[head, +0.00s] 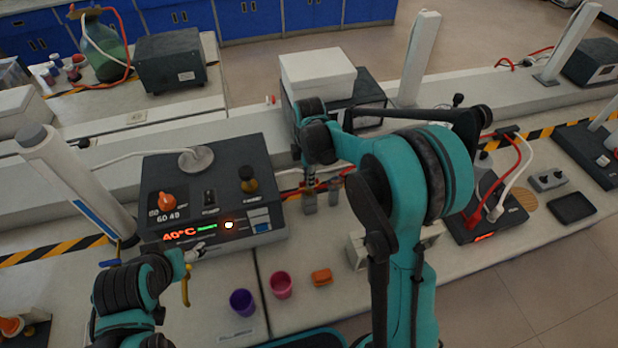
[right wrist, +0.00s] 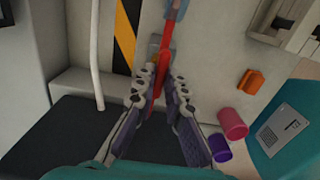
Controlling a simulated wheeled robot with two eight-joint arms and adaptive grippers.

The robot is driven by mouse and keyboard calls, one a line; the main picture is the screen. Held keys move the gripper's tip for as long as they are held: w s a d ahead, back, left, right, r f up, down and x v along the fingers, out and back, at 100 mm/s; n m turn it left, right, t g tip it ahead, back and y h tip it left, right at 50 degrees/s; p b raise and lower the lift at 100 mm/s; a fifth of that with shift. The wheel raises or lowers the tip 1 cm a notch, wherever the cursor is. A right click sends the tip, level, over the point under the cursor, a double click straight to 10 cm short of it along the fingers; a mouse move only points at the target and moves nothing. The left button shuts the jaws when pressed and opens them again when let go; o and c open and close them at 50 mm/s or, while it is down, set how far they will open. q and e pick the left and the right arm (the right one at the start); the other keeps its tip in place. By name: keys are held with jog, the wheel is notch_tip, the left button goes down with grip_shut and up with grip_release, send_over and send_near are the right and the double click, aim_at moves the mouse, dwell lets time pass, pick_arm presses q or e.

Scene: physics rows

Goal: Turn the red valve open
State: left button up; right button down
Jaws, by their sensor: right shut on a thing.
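The red valve's handle (right wrist: 163,62) is a long red lever in the right wrist view, running up from between the fingers of my right gripper (right wrist: 158,84). The fingers are closed in on its near part from both sides. In the head view the red valve (head: 323,186) shows as a small red piece by grey pipe fittings, partly hidden by my right arm. My right gripper (head: 310,174) reaches down to it there. My left gripper (head: 190,254) is in front of the black heater box, small and partly hidden, so its opening is unclear.
The black heater box (head: 160,200) with a 40°C display stands left of the valve. A purple cup (head: 242,302), a pink cup (head: 281,285) and an orange block (head: 322,277) stand at the bench front. A black device (head: 490,212) with cables is to the right.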

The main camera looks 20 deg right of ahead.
jog(key=c, duration=1.6)
grip_release()
notch_tip(320, 180, up, 12)
jog(key=shift+s+d+f+m+t+b, duration=0.15)
jog(key=shift+s+f+m+t+b, duration=0.8)
jog(key=shift+s+m, duration=2.25)
jog(key=shift+s+d+f+m+t+b, duration=0.2)
jog(key=shift+s+f+m+t, duration=0.45)
jog(key=shift+s+m+t, duration=1.65)
jog(key=shift+s+d+f+m+t+b, duration=0.1)
jog(key=shift+s+f+m+t+b, duration=0.45)
jog(key=shift+s+m, duration=3.45)
